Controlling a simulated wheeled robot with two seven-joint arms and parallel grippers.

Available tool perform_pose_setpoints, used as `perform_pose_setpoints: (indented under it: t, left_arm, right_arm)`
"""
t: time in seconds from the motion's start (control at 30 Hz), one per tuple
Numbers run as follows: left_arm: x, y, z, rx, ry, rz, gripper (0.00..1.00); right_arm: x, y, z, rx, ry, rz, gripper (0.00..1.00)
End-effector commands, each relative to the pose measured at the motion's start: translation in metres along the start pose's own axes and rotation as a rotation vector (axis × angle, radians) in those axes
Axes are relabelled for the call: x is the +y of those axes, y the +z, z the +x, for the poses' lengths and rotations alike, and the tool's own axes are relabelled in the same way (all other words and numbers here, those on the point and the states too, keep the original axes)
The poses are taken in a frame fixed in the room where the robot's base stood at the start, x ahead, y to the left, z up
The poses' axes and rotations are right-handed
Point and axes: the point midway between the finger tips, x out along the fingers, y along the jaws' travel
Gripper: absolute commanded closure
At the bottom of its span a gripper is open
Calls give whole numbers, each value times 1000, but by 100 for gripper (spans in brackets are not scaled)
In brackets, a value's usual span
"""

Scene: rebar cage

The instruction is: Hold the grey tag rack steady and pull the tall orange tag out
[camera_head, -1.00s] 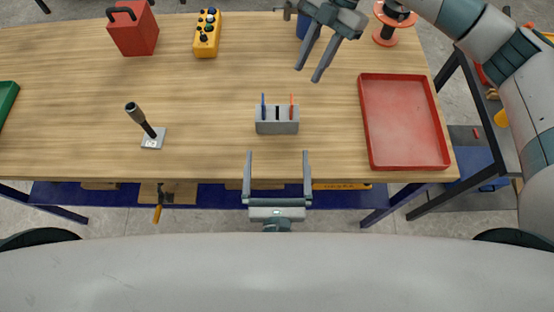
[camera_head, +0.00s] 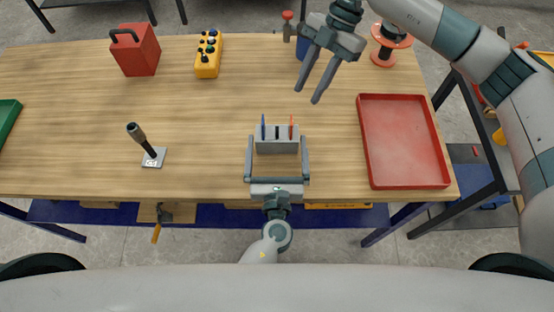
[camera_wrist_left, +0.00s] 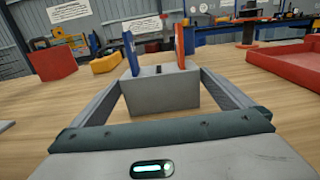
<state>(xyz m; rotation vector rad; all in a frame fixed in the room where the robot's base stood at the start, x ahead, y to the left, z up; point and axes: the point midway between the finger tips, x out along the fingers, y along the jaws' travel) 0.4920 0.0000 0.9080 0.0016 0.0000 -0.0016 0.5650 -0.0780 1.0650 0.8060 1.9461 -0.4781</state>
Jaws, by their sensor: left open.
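The grey tag rack (camera_head: 277,146) stands on the wooden table. It holds a blue tag (camera_head: 263,127) at its left, a short black tag (camera_head: 277,132) in the middle and the tall orange tag (camera_head: 291,128) at its right. My left gripper (camera_head: 277,143) is open, with one finger on each side of the rack and a gap showing on both sides. In the left wrist view the rack (camera_wrist_left: 161,94) sits between the open fingers, with the orange tag (camera_wrist_left: 180,52) upright at the right. My right gripper (camera_head: 308,95) is open and empty, above the table behind the rack.
A red tray (camera_head: 404,141) lies to the right of the rack. A black-handled tool on a small plate (camera_head: 152,157) stands at the left. A red box (camera_head: 135,50), a yellow button box (camera_head: 208,56) and an orange spool (camera_head: 391,45) are farther back. The table between is clear.

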Motion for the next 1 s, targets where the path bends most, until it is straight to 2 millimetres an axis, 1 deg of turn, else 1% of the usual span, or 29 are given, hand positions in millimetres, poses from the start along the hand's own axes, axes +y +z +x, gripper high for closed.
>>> perform_pose_setpoints:
  t: [0.03, 0.2, 0.4, 0.6, 0.9, 0.97, 1.0]
  left_arm:
    - [0, 1, 10, -2, 0, -2, 0]
    - [0, 1, 37, -2, 0, -1, 0]
    - [0, 0, 59, 0, 0, -1, 0]
    - [0, 1, 69, 0, 0, -2, 0]
    - [0, 0, 70, 0, 0, -2, 0]
    - [0, 0, 70, 0, 0, -2, 14]
    - [0, 0, 70, 0, 0, -2, 24]
  right_arm:
    - [0, 0, 0, 0, 0, 0, 69]
    - [0, 0, 0, 0, 0, 0, 69]
    - [0, 0, 0, 0, 0, 0, 69]
    - [0, 0, 0, 0, 0, 0, 69]
    - [0, 0, 0, 0, 0, 0, 69]
    - [0, 0, 0, 0, 0, 0, 69]
    - [0, 0, 0, 0, 0, 0, 69]
